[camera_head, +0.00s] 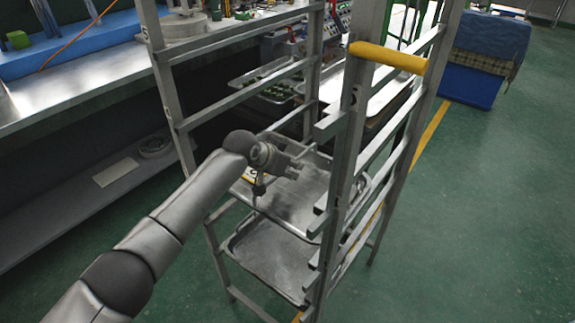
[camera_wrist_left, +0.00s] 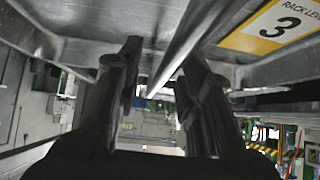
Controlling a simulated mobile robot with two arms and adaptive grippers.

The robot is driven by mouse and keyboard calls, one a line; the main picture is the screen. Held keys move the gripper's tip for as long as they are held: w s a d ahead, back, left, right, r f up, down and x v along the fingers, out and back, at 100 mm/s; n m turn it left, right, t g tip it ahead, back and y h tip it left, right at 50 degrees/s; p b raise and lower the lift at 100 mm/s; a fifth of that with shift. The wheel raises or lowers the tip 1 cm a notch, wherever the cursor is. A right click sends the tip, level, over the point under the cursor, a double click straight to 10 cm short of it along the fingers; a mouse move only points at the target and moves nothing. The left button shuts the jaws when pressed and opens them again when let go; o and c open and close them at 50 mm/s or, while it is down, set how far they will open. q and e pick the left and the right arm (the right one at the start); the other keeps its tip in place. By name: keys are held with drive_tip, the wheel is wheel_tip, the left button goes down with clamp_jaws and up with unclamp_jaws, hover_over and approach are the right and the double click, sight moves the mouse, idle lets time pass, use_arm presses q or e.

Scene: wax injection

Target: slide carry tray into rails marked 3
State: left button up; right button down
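A shallow metal tray (camera_head: 292,207) sits inside the upright metal rack (camera_head: 347,137), between its side rails; I cannot tell whether it is fully seated. My left gripper (camera_head: 290,163) is at the rack, over this tray's far left part. In the left wrist view its two fingers (camera_wrist_left: 160,75) stand apart, with a metal bar (camera_wrist_left: 185,45) running through the space between them. I see no clear grip on it. A yellow and white "RACK LEVEL 3" label (camera_wrist_left: 281,24) shows close by on the right. My right gripper is not in view.
A second tray (camera_head: 268,262) lies lower in the rack. A yellow handle (camera_head: 388,57) is on the near right post. A workbench (camera_head: 90,85) stands left, and a blue bin (camera_head: 472,84) stands behind. Green floor (camera_head: 480,220) is clear on the right.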

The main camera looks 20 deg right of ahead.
use_arm(q)
drive_tip(key=shift+s+a+r, duration=0.15)
drive_tip(key=shift+a+r, duration=0.15)
drive_tip(key=shift+r, duration=0.1)
drive_tip(key=v, duration=1.1)
